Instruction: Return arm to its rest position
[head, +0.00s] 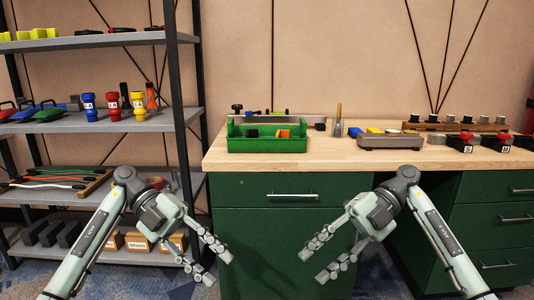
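My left gripper (218,268) is at the lower left of the head view, in front of the shelf rack and the green cabinet. Its fingers are spread apart with nothing between them. My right gripper (312,266) is in front of the green cabinet, right of the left gripper. Its fingers are also spread and empty. Both grippers hang below the level of the worktop and are apart from each other. Both arms come up from the lower corners and bend inward.
A wooden worktop (290,164) on green drawers (265,213) bears a green tray (268,148), a grey scale-like box (392,142) and red-topped blocks at right. A metal shelf rack (150,121) at left holds coloured bottles (88,107), tools and boxes.

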